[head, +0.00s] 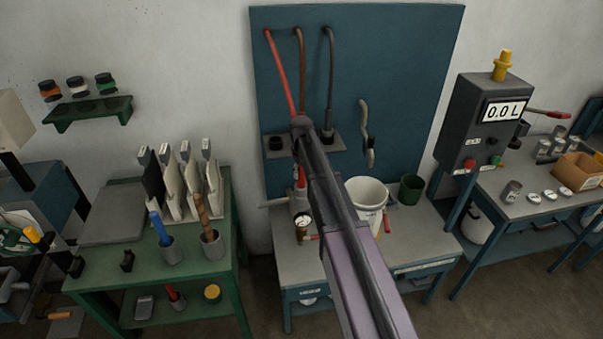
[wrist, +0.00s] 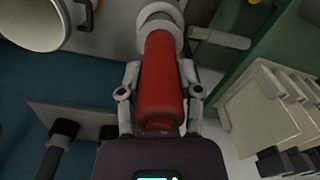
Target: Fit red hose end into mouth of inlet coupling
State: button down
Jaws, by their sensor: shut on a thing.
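My gripper (wrist: 160,76) is shut on the red hose end (wrist: 162,95), with one finger on each side of it. In the head view the red hose (head: 280,70) runs down from the blue panel, and its red end (head: 301,178) shows just left of my arm. The pale inlet coupling (wrist: 157,12) lies straight beyond the hose end in the wrist view, its ring close around or against the tip. I cannot tell whether the tip is inside the mouth. The coupling (head: 298,200) stands on the bench in the head view, partly hidden by my arm.
A side pipe (wrist: 220,38) sticks out from the coupling. A white bucket (head: 366,197) stands right of my arm and a gauge (head: 303,222) in front of the coupling. Brown and black hoses (head: 329,80) hang on the panel (head: 400,60) above a bracket. A green table (head: 110,262) is at left.

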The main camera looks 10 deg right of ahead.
jog(key=shift+f+b, duration=1.3)
jog(key=shift+f, duration=0.05)
jog(key=shift+c, duration=1)
grip_release()
